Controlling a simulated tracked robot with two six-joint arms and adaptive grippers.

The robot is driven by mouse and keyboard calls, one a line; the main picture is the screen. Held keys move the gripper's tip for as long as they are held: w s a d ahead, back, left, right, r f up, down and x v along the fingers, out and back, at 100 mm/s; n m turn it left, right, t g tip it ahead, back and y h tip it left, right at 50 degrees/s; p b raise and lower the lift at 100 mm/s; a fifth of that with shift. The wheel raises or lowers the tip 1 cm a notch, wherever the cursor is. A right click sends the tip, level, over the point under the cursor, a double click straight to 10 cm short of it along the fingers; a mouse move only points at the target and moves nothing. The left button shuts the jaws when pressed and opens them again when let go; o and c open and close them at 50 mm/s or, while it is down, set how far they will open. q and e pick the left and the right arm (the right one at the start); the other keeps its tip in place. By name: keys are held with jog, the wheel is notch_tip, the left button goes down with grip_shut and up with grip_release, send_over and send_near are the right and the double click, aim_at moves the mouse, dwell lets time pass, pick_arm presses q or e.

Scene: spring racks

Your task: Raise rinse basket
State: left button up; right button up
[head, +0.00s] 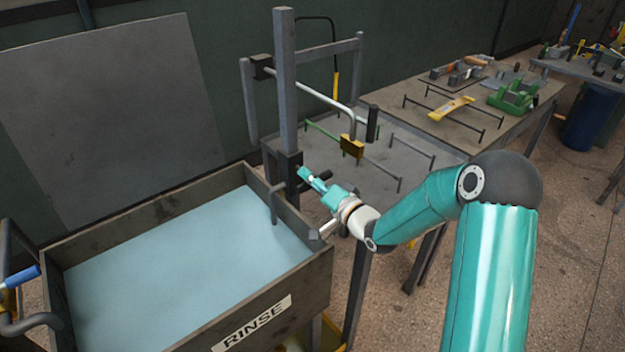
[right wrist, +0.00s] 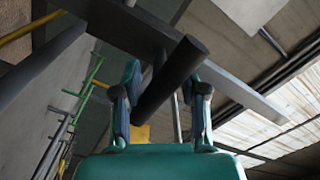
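The rinse tank (head: 160,215) is a dark box with a RINSE label, holding pale blue liquid. A grey post (head: 286,90) stands at its back right corner, with a dark carriage (head: 289,170) on it. A grey bar (head: 275,205) goes from there down into the liquid. The basket itself is not visible. My right gripper (head: 312,180) is at a short black handle (head: 321,177) beside the carriage. In the right wrist view, a dark cylindrical handle (right wrist: 172,78) lies between my parted fingers (right wrist: 160,92), with gaps visible beside it. My left gripper is out of view.
A cranked bar (head: 310,92) with a black upright grip (head: 372,122) reaches over a grey table (head: 420,150) behind my gripper. A bench (head: 440,125) with a yellow part and green tool stands farther back. Bent pipes (head: 25,322) stand left of the tank.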

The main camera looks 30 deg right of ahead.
jog(key=shift+f, duration=0.1)
grip_shut()
notch_tip(320, 180, up, 17)
jog(key=p, duration=0.5)
jog(key=shift+d, duration=0.1)
jog(key=o, duration=0.9)
grip_release()
jog(key=shift+c, duration=0.2)
jog(key=shift+f, duration=0.15)
